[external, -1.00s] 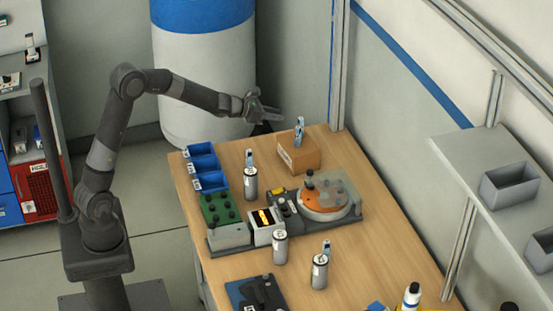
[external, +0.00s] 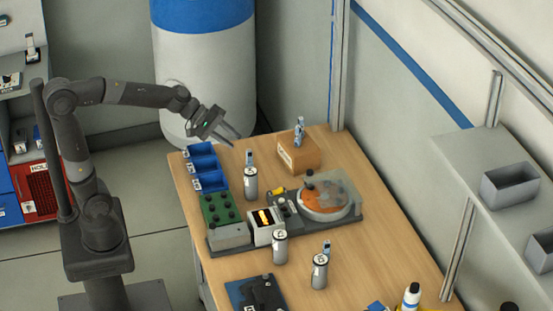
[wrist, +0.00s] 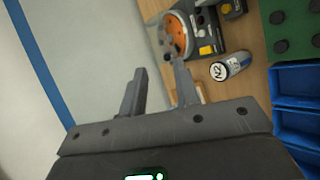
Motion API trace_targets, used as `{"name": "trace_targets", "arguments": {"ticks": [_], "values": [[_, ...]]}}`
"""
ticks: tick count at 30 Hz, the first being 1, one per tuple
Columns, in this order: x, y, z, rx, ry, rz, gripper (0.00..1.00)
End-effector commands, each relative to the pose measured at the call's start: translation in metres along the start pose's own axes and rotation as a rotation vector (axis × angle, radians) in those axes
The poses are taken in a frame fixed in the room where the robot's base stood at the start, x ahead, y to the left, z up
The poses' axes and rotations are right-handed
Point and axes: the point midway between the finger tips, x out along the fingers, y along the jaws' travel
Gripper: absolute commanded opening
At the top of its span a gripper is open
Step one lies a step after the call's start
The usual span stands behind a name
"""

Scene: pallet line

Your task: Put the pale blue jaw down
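I cannot tell which is the pale blue jaw. My gripper (external: 234,139) is in the air above the table's far left edge, left of the cardboard box (external: 300,156) and apart from all three. In the wrist view, my gripper (wrist: 160,75) has its fingers apart with nothing seen between them. The box is mostly hidden behind a finger there.
Blue bins (external: 217,181) line the table's left edge beside a green block (external: 218,208). A turntable with an orange disc (external: 322,200) sits mid-table. Another labelled cylinder (external: 280,248) stands nearer. The white and blue drum (external: 205,65) is behind my gripper. Bare wood (external: 375,255) lies to the right.

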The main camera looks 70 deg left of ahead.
Motion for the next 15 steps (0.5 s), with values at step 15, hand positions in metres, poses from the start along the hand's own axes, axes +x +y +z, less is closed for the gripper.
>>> {"name": "trace_targets", "arguments": {"ticks": [15], "values": [[-0.128,-0.161,0.059,1.178,0.003,-0.527,0.29]]}}
